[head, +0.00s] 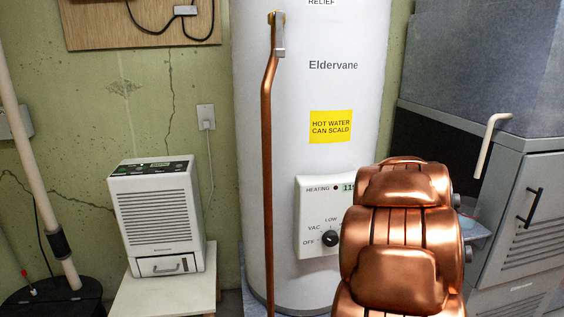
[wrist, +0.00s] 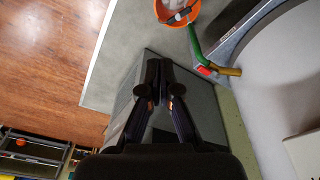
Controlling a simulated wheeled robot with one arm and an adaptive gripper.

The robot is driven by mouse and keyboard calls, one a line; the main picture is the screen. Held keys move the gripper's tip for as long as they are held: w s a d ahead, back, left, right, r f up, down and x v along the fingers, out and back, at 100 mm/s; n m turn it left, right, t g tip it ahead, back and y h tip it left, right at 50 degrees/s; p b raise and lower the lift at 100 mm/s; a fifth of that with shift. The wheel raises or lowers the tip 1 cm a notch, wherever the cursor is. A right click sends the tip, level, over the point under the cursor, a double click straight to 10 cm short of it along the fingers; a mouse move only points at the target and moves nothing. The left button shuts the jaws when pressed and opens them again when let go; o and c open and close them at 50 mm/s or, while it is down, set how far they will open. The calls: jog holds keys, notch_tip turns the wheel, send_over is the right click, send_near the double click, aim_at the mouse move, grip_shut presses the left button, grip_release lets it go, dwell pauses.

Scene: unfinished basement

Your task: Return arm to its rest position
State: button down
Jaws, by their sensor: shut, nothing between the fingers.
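My gripper (wrist: 160,72) shows in the wrist view, its two dark fingers close together at the tips, shut with nothing held. In the head view my copper-coloured arm rises at the lower right, folded in front of the white water heater (head: 290,180). It hides part of the heater's control panel (head: 316,218). The gripper itself cannot be made out in the head view.
A white dehumidifier (head: 157,220) stands on a pale stand (head: 165,297) at the left. A copper pipe (head: 267,150) runs down the heater's front. Grey cabinets (head: 525,210) stand at the right. The wrist view shows an orange bucket (wrist: 164,13) and wooden flooring (wrist: 45,60).

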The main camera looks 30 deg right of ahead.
jog(key=w+a+r+n+y, duration=0.1)
jog(key=w+a+r+n, duration=0.1)
jog(key=a, duration=0.5)
jog(key=w+a+r+n, duration=0.1)
jog(key=a+r+n, duration=0.15)
jog(key=a, duration=0.45)
jog(key=w+a+r+n+y, duration=0.1)
jog(key=w+a+n, duration=0.15)
jog(key=a, duration=0.45)
jog(key=s+a+r+n+g, duration=0.35)
jog(key=s+a+n, duration=0.45)
jog(key=s+a, duration=0.55)
notch_tip(320, 180, up, 18)
jog(key=w+a+t+p, duration=0.1)
jog(key=w+a+p, duration=0.1)
jog(key=p, duration=1.3)
jog(key=shift+w+n+t+p, duration=0.15)
jog(key=shift+n+t+p, duration=0.15)
jog(key=shift+t, duration=0.05)
